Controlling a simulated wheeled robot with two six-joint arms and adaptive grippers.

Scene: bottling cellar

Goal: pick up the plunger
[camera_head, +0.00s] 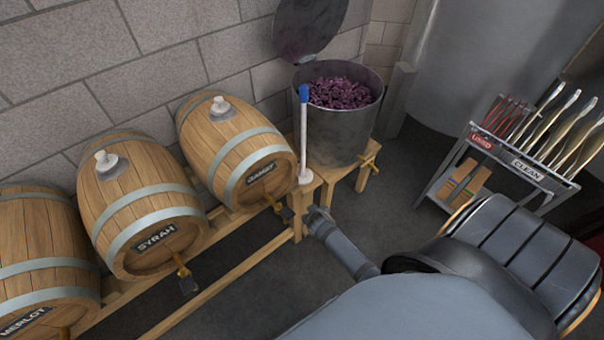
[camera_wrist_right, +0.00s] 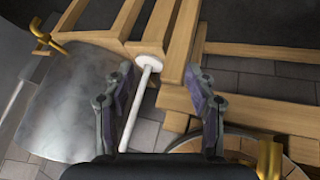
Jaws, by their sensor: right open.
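The plunger stands upright on the wooden stand beside the metal vat; its white rod (camera_head: 304,135) has a blue top and a white disc at the foot. In the right wrist view the plunger's rod (camera_wrist_right: 138,105) and disc show, with its upper end hidden behind my gripper's body. My right gripper (camera_wrist_right: 158,75) is open, and the rod appears between its fingers, nearer the left one, with no contact visible. In the head view my right gripper (camera_head: 318,218) is small, just below and right of the plunger's foot. My left gripper is not in view.
An open vat (camera_head: 343,125) of dark grapes stands right behind the plunger. Several barrels, including Syrah (camera_head: 150,210), lie on a wooden rack to the left. A tool cart (camera_head: 505,165) with used and clean slots is at right. Floor between is clear.

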